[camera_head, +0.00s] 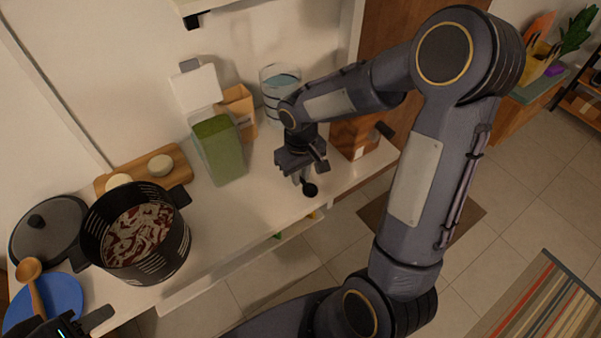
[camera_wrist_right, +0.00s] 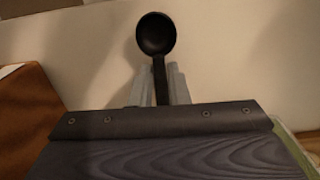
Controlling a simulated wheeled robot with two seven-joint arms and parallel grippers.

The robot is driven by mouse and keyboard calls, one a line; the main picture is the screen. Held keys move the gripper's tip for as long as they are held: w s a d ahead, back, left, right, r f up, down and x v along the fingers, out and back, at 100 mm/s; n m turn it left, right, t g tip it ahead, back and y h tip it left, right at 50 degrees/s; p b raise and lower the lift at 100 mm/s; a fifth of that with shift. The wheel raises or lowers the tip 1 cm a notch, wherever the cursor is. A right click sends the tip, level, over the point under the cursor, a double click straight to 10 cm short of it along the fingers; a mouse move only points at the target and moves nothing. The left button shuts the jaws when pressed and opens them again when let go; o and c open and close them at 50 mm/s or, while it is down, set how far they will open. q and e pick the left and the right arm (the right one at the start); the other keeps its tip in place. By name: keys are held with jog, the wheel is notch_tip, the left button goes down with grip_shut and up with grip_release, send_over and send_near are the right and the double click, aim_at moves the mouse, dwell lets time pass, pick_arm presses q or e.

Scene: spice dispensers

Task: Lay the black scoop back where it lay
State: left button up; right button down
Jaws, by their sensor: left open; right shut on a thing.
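The black scoop (camera_head: 310,189) is held in my right gripper (camera_head: 303,175), over the right part of the white counter (camera_head: 255,208), near its front edge. In the right wrist view the scoop's round bowl (camera_wrist_right: 156,34) points away from the gripper, and its handle runs between the two grey fingertips (camera_wrist_right: 160,88), which are shut on it. Whether the scoop touches the counter, I cannot tell. My left gripper (camera_head: 84,323) is open at the lower left corner, near the blue plate, only partly in view.
A green container (camera_head: 218,150) with its white lid raised stands left of my right gripper. A glass jar (camera_head: 280,85) and a brown wooden box (camera_head: 354,137) stand behind and right of it. A black pot (camera_head: 140,235), a cutting board (camera_head: 140,172) and a blue plate (camera_head: 55,299) fill the left.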

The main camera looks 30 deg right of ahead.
aim_at(301, 178)
jog(key=shift+f, duration=0.25)
jog(key=c, duration=1.4)
grip_release()
jog(key=shift+r, duration=0.1)
jog(key=shift+r, duration=0.1)
notch_tip(301, 178, up, 12)
jog(key=s+a+m+t+y, duration=0.1)
jog(key=s+t, duration=0.1)
jog(key=s, duration=0.3)
jog(key=s+a+r+t+y, duration=0.1)
jog(key=s, duration=0.5)
jog(key=s+a+m+t+y, duration=0.1)
jog(key=s+a+t, duration=0.1)
jog(key=s, duration=0.3)
jog(key=shift+s+a+r+m+t+y+p, duration=0.1)
jog(key=shift+s+r+m+t+y+p, duration=0.2)
jog(key=shift+s+y+p, duration=0.1)
